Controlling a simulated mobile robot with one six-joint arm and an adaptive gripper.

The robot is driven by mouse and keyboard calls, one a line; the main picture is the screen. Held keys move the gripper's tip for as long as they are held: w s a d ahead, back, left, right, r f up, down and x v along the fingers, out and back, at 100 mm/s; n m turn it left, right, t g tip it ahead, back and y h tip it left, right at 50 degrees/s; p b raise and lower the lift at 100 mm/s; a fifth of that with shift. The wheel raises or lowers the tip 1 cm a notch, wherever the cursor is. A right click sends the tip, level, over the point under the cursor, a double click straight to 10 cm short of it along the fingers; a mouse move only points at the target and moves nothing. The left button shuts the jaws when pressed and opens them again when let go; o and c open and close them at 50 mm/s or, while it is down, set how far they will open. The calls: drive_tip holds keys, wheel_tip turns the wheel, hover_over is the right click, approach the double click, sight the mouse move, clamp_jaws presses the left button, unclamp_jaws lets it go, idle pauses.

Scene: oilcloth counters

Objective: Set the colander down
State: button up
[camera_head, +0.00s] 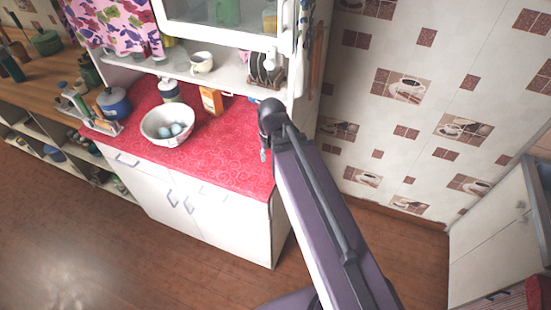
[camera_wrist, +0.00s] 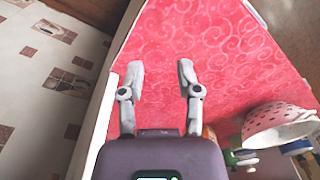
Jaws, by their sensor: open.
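The colander (camera_head: 153,126) is a white bowl with a few pale blue egg-like things in it. It rests upright on the red oilcloth counter (camera_head: 225,160), left of my arm in the head view. My gripper (camera_wrist: 160,82) is open and empty over bare red oilcloth, apart from the colander. In the head view my arm mostly hides the gripper; only a bit of it shows near the counter's right end.
An orange box (camera_head: 211,100), a white canister (camera_head: 168,90) and a blue pot (camera_head: 114,103) stand around the colander. A shelf with a cup (camera_head: 201,62) and a dish rack (camera_head: 266,70) overhangs the back. The tiled wall (camera_head: 420,100) is to the right.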

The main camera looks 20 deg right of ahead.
drive_tip(key=shift+s+d+g, duration=0.15)
drive_tip(key=shift+s+d, duration=0.2)
drive_tip(key=shift+s, duration=0.25)
drive_tip(key=shift+s+d+g, duration=0.15)
drive_tip(key=shift+s+d, duration=0.15)
drive_tip(key=shift+s, duration=0.25)
drive_tip(key=shift+o, duration=0.5)
wheel_tip(320, 180, down, 3)
drive_tip(key=b, duration=0.3)
drive_tip(key=shift+w, duration=0.1)
